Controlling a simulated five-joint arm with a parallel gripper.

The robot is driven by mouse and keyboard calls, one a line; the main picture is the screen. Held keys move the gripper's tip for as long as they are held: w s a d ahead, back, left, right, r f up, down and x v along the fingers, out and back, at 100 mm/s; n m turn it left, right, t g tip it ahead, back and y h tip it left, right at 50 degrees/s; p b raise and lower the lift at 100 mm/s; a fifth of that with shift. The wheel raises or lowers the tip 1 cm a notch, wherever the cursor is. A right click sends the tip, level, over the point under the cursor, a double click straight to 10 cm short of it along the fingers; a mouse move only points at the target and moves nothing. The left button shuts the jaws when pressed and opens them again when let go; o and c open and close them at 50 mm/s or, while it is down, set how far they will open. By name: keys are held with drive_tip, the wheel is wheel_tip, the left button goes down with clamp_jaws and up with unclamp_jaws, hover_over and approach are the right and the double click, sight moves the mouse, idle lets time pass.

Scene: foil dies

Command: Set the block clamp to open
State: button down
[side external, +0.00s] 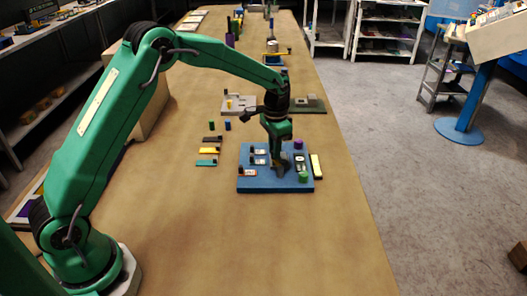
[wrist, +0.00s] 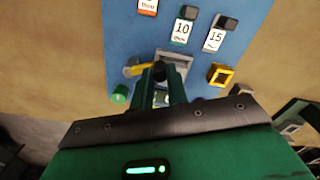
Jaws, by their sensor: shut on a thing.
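The blue board (side external: 246,184) lies on the table, and it fills the upper middle of the wrist view (wrist: 133,45). A grey fixture (wrist: 176,58), apparently the block clamp, sits on it with a yellow part (wrist: 136,70) at its left. My gripper (side external: 280,170) is low over the right half of the board. In the wrist view my gripper (wrist: 163,78) is shut on a dark knob (wrist: 159,70), apparently the clamp's handle. The fingers hide much of the fixture, so its lever position is unclear.
Labelled dies (wrist: 184,28) stand on the board. A green cylinder (side external: 303,176) and a purple one (side external: 298,144) are near its right side. A yellow square frame (wrist: 220,75) is beside the clamp. Several coloured strips (side external: 209,151) lie left of the board; the table front is clear.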

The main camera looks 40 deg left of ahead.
drive_tip(key=n, duration=0.2)
drive_tip(key=s+n, duration=0.1)
drive_tip(key=shift+s+a+r+n, duration=0.1)
drive_tip(key=shift+s+a+n, duration=0.1)
drive_tip(key=shift+n, duration=0.2)
drive_tip(key=s+n, duration=0.1)
drive_tip(key=n, duration=0.1)
drive_tip(key=shift+n, duration=0.3)
drive_tip(key=n, duration=0.1)
drive_tip(key=s+n, duration=0.1)
drive_tip(key=n, duration=0.1)
drive_tip(key=shift+s+d+n, duration=0.15)
drive_tip(key=shift+d+n, duration=0.1)
drive_tip(key=shift+n, duration=0.05)
drive_tip(key=shift+s+d+n, duration=0.2)
drive_tip(key=shift+s+n, duration=0.05)
drive_tip(key=shift+n, duration=0.5)
drive_tip(key=shift+s+d+n, duration=0.15)
drive_tip(key=shift+s+n, duration=0.05)
drive_tip(key=shift+n, duration=0.55)
drive_tip(key=c, duration=1.4)
unclamp_jaws()
